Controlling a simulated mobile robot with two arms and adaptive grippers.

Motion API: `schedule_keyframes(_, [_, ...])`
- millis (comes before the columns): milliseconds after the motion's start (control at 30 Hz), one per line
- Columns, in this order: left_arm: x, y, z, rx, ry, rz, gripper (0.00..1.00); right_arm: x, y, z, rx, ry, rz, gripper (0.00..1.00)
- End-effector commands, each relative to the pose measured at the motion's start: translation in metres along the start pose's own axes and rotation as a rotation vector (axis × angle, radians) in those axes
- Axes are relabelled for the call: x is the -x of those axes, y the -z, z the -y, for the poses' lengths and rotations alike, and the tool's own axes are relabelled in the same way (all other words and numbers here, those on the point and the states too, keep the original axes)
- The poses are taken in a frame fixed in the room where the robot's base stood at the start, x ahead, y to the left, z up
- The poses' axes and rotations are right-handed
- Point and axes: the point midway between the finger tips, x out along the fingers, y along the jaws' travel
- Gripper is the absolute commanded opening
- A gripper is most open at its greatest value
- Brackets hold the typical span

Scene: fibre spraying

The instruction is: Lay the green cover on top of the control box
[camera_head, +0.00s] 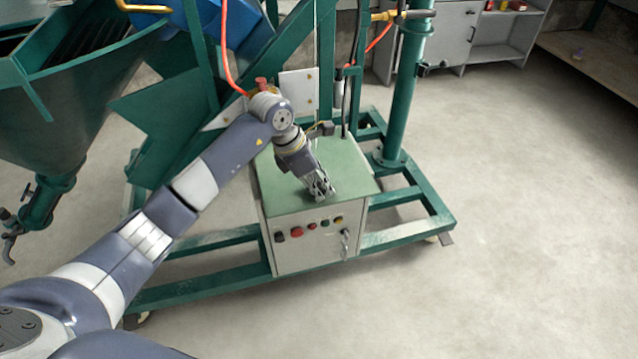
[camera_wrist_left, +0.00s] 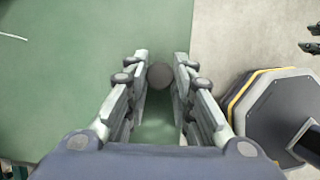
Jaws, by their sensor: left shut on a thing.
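The control box (camera_head: 308,250) is a pale cabinet with coloured buttons on its front. The flat green cover (camera_head: 343,165) lies over its top, roughly lined up with the box edges; I cannot tell whether a small gap is left beneath it. My left gripper (camera_head: 322,191) points down at the cover near its front edge. In the left wrist view, my left gripper (camera_wrist_left: 160,77) is shut on a dark round knob on the green cover (camera_wrist_left: 75,85). The cover's edge shows beside the right finger.
The box stands on a green wheeled frame (camera_head: 410,195) with a green post (camera_head: 408,90) behind right. A green hopper (camera_head: 60,110) is at the left. An orange hose (camera_head: 226,50) hangs behind my arm. The floor at the right (camera_head: 540,220) is clear.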

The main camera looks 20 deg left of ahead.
Motion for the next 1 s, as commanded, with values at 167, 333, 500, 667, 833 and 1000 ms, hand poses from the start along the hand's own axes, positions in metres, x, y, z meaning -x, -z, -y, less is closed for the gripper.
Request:
schedule_keyframes(167, [-0.001, 0.001, 0.0, 0.0, 0.0, 0.0, 0.32, -0.002, -0.005, -0.001, -0.001, -0.001, 0.014, 0.4])
schedule_keyframes(333, [-0.001, 0.001, 0.0, 0.0, 0.0, 0.0, 0.43, -0.001, -0.006, -0.001, -0.001, -0.001, 0.016, 0.4])
schedule_keyframes(500, [-0.001, 0.001, 0.0, 0.0, 0.0, 0.0, 0.43, -0.001, -0.006, -0.001, 0.0, -0.002, 0.014, 0.4])
schedule_keyframes(667, [0.006, 0.0, -0.001, 0.0, -0.002, 0.0, 0.43, 0.0, -0.004, -0.001, 0.001, -0.002, 0.005, 0.4])
schedule_keyframes(833, [0.038, 0.0, -0.001, -0.001, -0.004, 0.0, 0.43, -0.018, -0.016, -0.001, 0.006, -0.002, 0.028, 0.4])
schedule_keyframes(1000, [0.076, 0.0, -0.002, 0.0, -0.005, 0.0, 0.43, -0.031, -0.022, 0.0, 0.006, 0.001, 0.033, 0.4])
